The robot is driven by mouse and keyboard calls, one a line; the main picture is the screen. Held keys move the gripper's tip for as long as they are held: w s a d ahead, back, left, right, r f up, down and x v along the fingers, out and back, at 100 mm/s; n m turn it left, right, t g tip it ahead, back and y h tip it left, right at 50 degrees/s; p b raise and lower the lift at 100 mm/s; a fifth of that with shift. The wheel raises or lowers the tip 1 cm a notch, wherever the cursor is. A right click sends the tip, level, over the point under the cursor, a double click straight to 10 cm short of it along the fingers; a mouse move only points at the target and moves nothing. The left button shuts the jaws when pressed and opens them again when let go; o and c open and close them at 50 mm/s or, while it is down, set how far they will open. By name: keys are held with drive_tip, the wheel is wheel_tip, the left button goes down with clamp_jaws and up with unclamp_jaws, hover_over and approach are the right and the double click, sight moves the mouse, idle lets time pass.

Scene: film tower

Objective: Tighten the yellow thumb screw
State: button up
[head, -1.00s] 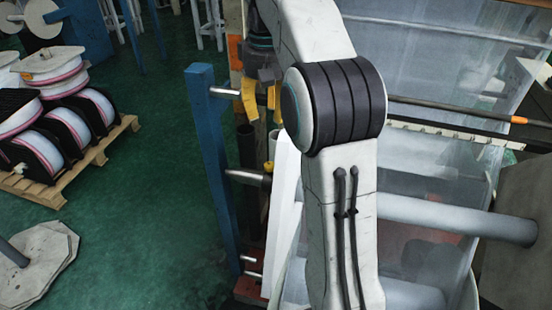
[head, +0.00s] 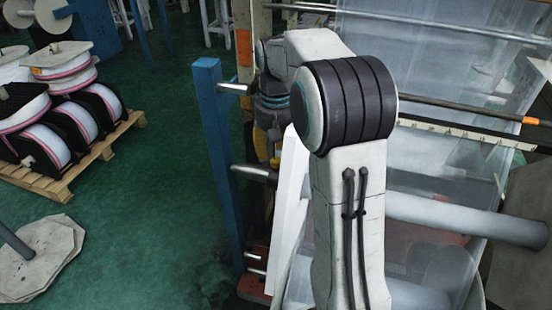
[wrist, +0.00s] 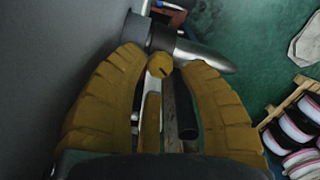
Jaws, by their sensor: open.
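The yellow thumb screw (wrist: 160,66) shows in the wrist view as a small round knob with a dark slot. It sits on the dark collar (wrist: 161,34) around a metal roller shaft (wrist: 207,59). My gripper (wrist: 163,60) is open, with one yellow finger on each side of the screw. A small gap seems to show on both sides; contact cannot be told. In the head view my gripper (head: 268,146) is just above the shaft end (head: 252,173), partly hidden by my arm. I cannot clearly tell the screw from my fingers there.
A blue post (head: 218,165) stands left of the shaft ends. Clear film (head: 415,170) hangs on the right, with a large grey roller (head: 460,218) across it. A pallet (head: 95,158) of film reels stands at left. Green floor between is clear.

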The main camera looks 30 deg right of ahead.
drive_tip(key=shift+f, duration=1.2)
drive_tip(key=shift+c, duration=0.2)
clamp_jaws()
